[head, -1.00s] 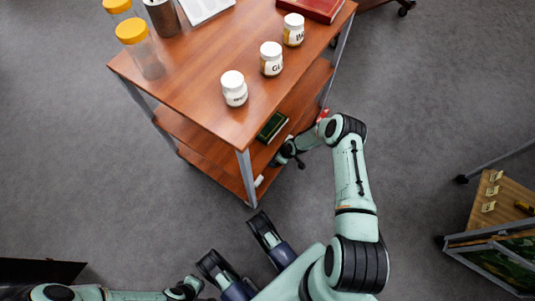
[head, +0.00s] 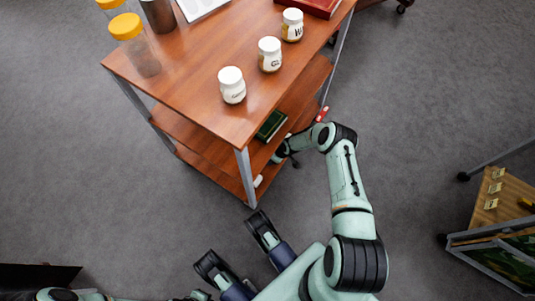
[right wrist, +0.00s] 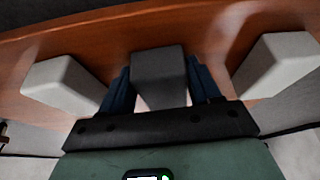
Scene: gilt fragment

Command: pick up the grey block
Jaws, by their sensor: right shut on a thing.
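In the right wrist view the grey block (right wrist: 158,70) sits between the two blue fingers of my right gripper (right wrist: 160,84), which is shut on it. A wooden shelf surface lies behind the block; I cannot tell whether the block touches it. In the head view my right arm reaches to the lower shelves of the wooden cart, and its fingers and the grey block are hidden there. My left arm shows only in part at the bottom left edge of the head view, and the state of its gripper is unclear.
In the right wrist view a pale block (right wrist: 66,86) stands to the left and another (right wrist: 274,66) to the right. The cart's top (head: 190,95) holds white jars and yellow-lidded containers. A green book (head: 271,125) lies on a shelf below. Grey floor is open around the cart.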

